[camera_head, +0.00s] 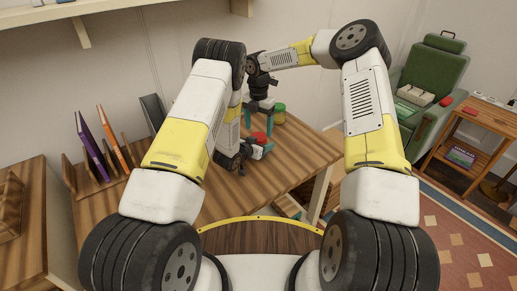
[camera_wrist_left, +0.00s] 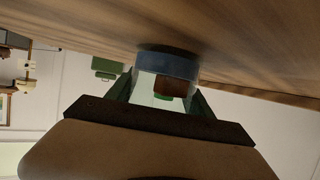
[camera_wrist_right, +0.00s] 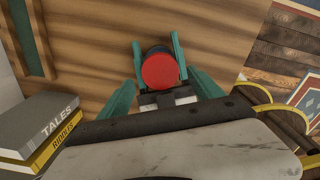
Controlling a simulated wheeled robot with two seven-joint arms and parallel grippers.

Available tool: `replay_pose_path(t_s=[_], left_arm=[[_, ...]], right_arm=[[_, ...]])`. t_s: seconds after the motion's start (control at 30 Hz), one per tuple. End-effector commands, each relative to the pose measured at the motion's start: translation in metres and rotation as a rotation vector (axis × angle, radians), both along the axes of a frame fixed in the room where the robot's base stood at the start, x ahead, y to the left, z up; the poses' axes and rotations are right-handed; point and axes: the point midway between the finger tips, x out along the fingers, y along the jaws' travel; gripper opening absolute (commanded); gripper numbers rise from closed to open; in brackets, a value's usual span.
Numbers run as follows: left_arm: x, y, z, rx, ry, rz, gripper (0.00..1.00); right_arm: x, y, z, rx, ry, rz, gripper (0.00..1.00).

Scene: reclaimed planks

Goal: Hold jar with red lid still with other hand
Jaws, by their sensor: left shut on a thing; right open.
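The jar with the red lid (camera_head: 260,136) stands on the wooden table. Its lid shows from above in the right wrist view (camera_wrist_right: 160,70), with a dark blue side behind it. My left gripper (camera_head: 259,148) is low at the table, shut around the jar from the side. In the left wrist view, a blue part of the jar (camera_wrist_left: 168,62) lies between the green fingers, against the wood. My right gripper (camera_head: 259,119) is open, fingers pointing down, above and just behind the lid in the head view. Whether it touches the lid, I cannot tell.
Purple (camera_head: 91,150) and orange (camera_head: 113,138) books stand in a rack at left. Stacked books (camera_wrist_right: 45,130) show in the right wrist view. The table's right part (camera_head: 308,155) is clear.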

Motion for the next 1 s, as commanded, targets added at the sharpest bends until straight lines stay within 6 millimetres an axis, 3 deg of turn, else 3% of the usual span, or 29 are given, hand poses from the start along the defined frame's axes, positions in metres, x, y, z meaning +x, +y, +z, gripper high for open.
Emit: replay_pose_path(t_s=[0.23,0.63,0.97,1.0], left_arm=[[0.0,0.0,0.0,-0.001,-0.001,0.0,0.0],[0.0,0.0,0.0,-0.001,-0.001,0.0,0.0],[0.0,0.0,0.0,-0.001,-0.001,0.0,0.0],[0.0,0.0,0.0,-0.001,-0.001,0.0,0.0]], right_arm=[[0.0,0.0,-0.031,0.001,0.002,0.0,0.75],[0.0,0.0,-0.037,0.0,0.0,0.0,0.75],[0.0,0.0,-0.037,0.0,0.0,0.0,0.11],[0.0,0.0,-0.037,0.0,0.0,0.0,0.64]])
